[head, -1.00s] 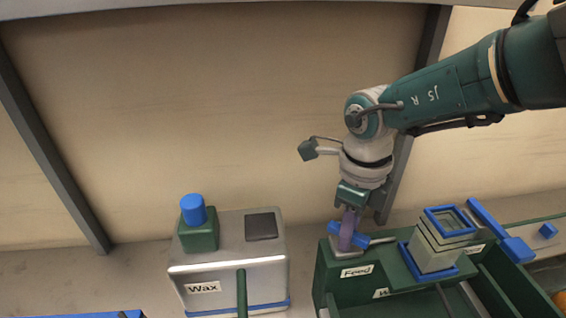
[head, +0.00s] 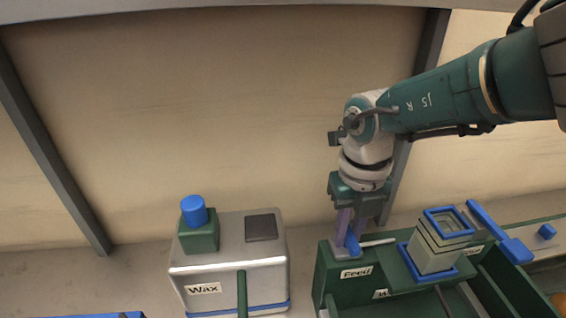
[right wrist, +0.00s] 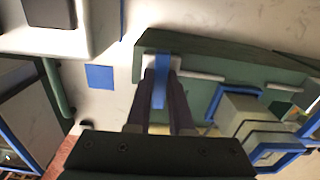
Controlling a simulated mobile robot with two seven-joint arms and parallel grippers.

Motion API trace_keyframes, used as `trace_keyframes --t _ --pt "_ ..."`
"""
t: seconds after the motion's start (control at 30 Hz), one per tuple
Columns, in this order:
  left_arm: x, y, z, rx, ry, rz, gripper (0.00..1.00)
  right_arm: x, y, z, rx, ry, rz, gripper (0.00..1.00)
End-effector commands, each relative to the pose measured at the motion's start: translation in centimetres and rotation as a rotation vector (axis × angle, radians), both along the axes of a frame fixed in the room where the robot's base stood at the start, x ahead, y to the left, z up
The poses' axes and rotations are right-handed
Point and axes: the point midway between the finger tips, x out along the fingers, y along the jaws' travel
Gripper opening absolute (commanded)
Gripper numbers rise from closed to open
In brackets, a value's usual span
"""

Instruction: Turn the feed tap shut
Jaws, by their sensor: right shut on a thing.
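The feed tap's blue handle (head: 353,244) is on top of the green housing, above the "Feed" label (head: 356,272). My right gripper (head: 347,238) points down over the tap and is shut on the handle. In the right wrist view the blue handle (right wrist: 160,82) lies between the two dark fingers and runs lengthwise with them in the picture. The fingers hide part of the tap in the head view. My left gripper is not in view.
A silver box labelled "Wax" (head: 228,268) with a blue knob (head: 194,210) stands to the left. A blue-rimmed square hopper (head: 440,243) stands just right of the tap. A blue bar (head: 500,230) lies farther right. The space between the wax box and green housing is clear.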

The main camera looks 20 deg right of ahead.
Motion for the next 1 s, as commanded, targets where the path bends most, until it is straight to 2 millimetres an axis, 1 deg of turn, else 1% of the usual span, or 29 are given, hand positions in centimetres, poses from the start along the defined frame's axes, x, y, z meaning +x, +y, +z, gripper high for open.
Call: trace_keyframes --t 0.2,0.67,0.7,0.93,1.0 --pt "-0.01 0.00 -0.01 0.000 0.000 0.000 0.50 -0.04 -0.06 -0.08 -0.002 0.000 -0.051 0.00" --pt "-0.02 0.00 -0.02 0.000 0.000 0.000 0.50 -0.03 -0.06 -0.07 -0.001 0.000 -0.062 0.00" --pt "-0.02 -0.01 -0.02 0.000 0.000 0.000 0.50 -0.03 -0.06 -0.07 -0.001 0.000 -0.062 0.23" --pt "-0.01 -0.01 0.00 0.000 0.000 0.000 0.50 -0.02 -0.04 -0.04 -0.001 0.000 -0.060 0.49" --pt "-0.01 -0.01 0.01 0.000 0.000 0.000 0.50 -0.02 -0.03 -0.03 -0.001 0.000 -0.060 0.50"
